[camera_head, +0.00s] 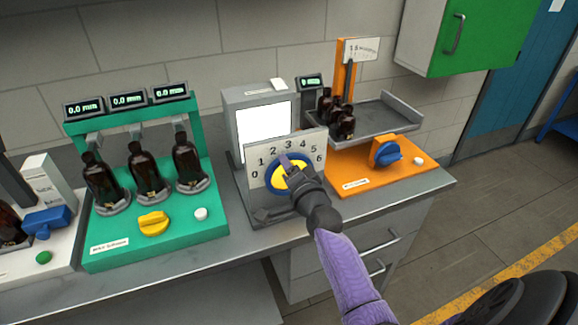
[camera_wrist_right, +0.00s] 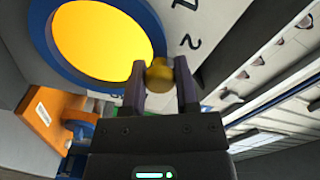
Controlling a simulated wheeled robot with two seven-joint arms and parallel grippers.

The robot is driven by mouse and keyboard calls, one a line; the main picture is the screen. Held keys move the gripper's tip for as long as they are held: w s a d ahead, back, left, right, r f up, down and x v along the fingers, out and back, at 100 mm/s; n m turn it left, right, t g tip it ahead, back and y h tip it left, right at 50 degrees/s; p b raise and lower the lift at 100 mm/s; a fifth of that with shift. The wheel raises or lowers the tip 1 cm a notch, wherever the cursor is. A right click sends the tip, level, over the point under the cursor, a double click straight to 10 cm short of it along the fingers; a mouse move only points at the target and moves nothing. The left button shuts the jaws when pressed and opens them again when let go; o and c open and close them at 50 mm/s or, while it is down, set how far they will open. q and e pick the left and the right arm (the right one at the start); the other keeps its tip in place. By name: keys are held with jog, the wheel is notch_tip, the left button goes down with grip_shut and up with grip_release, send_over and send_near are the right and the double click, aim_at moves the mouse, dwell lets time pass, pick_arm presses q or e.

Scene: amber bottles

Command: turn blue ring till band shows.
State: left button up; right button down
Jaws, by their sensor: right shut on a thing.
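A screen (camera_head: 265,128) behind the plate is plain white, with no band visible. My right gripper (camera_head: 304,179) is at the ring's right side, partly hiding it. In the right wrist view its fingers (camera_wrist_right: 160,85) are shut on a small yellow knob (camera_wrist_right: 159,72), beside the blue ring (camera_wrist_right: 50,50). How the knob joins the ring is hidden. My left gripper is not in view.
A green stand (camera_head: 190,225) with amber bottles (camera_head: 147,170) and a yellow knob (camera_head: 153,223) is on the left. An orange stand (camera_head: 365,177) with a blue knob (camera_head: 387,153) and a bottle tray (camera_head: 385,121) is close on the right. The bench front (camera_head: 240,248) is clear.

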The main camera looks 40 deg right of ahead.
jog(key=shift+w+a+n+p, duration=0.1)
jog(key=shift+a+n+p, duration=0.4)
jog(key=shift+n, duration=0.3)
jog(key=shift+f+n, duration=0.15)
jog(key=shift+n, duration=0.15)
jog(key=shift+c, duration=1.8)
grip_release()
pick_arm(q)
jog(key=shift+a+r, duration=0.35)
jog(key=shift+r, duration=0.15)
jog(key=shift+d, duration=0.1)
